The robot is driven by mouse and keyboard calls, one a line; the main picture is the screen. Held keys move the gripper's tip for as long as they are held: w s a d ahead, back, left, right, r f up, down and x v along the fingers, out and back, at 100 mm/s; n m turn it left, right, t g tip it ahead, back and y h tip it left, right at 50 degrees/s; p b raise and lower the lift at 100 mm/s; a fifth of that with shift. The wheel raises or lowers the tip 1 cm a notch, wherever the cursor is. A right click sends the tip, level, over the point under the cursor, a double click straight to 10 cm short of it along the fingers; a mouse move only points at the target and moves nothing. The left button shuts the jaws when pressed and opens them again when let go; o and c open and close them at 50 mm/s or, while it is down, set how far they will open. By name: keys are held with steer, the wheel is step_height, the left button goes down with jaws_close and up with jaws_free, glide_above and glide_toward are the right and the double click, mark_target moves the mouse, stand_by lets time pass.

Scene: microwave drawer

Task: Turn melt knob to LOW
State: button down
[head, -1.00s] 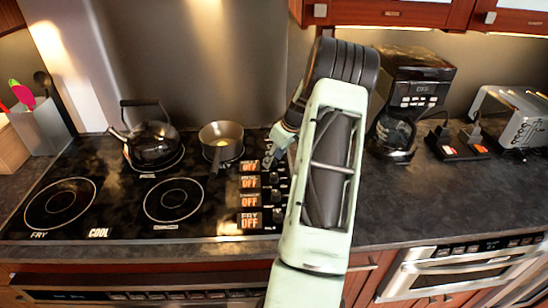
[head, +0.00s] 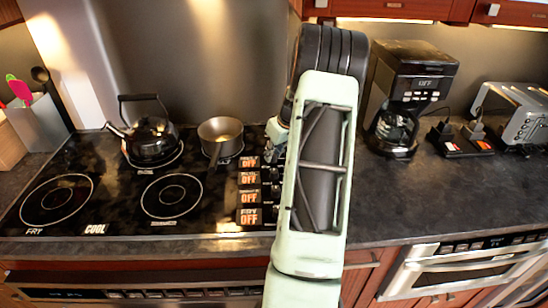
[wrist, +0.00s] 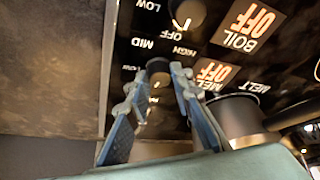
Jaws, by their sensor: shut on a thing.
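The melt knob (wrist: 158,67) is a small dark knob on the black control strip, seen in the wrist view. My gripper (wrist: 157,80) has its two fingers closed on either side of it. In the wrist view the melt display (wrist: 215,72) reads OFF in orange. It also shows in the head view as the topmost display (head: 248,162). In the head view my gripper (head: 271,152) is at the far end of the strip, partly hidden by my arm, and the melt knob cannot be made out there.
The boil knob (wrist: 187,12) and its OFF display (wrist: 248,25) lie beside the melt knob. A saucepan (head: 221,133) stands close to the gripper, its handle pointing forward. A kettle (head: 152,138) is further left. A coffee maker (head: 412,90) stands right of my arm.

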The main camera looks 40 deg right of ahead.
steer(key=m, duration=0.2)
steer(key=m+h+b, duration=0.2)
steer(key=m, duration=0.1)
steer(key=shift+w+a+m+g, duration=0.15)
steer(key=shift+a+m+g, duration=0.1)
steer(key=shift+m+g, duration=0.05)
steer(key=m+g, duration=0.1)
steer(key=m, duration=0.1)
steer(key=m+h, duration=0.1)
steer(key=m, duration=0.2)
steer(key=shift+m+g, duration=0.3)
steer(key=shift+g, duration=0.1)
steer(key=shift+h, duration=0.3)
steer(key=c, duration=1.7)
jaws_free()
steer(key=v, duration=1.2)
steer(key=shift+r, duration=0.1)
steer(key=shift+w, duration=0.1)
